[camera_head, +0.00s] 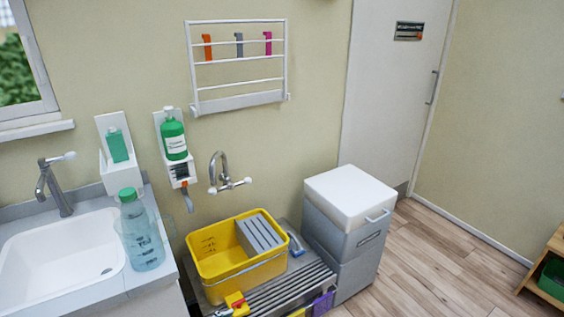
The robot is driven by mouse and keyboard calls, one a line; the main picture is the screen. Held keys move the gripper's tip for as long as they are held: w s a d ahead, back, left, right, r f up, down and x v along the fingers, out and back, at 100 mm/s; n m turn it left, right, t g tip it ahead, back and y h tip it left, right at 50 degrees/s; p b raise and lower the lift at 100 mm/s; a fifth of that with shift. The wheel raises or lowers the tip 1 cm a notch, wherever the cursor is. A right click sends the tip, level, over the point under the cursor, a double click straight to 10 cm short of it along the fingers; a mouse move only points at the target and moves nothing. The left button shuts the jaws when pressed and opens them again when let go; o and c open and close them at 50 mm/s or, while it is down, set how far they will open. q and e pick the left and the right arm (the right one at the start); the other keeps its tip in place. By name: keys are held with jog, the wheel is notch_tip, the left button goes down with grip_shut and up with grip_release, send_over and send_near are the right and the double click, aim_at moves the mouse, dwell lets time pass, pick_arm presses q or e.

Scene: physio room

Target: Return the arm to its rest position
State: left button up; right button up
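Neither of my arms and neither gripper shows in the head view. Whether they are open, shut or holding anything cannot be seen.
A sink counter (139,284) with a clear green-capped bottle (141,236) stands at the left. A yellow tub (232,273) holding a grey block (259,236) sits on a slatted bench (300,284). A grey bin (349,235) stands beside it.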

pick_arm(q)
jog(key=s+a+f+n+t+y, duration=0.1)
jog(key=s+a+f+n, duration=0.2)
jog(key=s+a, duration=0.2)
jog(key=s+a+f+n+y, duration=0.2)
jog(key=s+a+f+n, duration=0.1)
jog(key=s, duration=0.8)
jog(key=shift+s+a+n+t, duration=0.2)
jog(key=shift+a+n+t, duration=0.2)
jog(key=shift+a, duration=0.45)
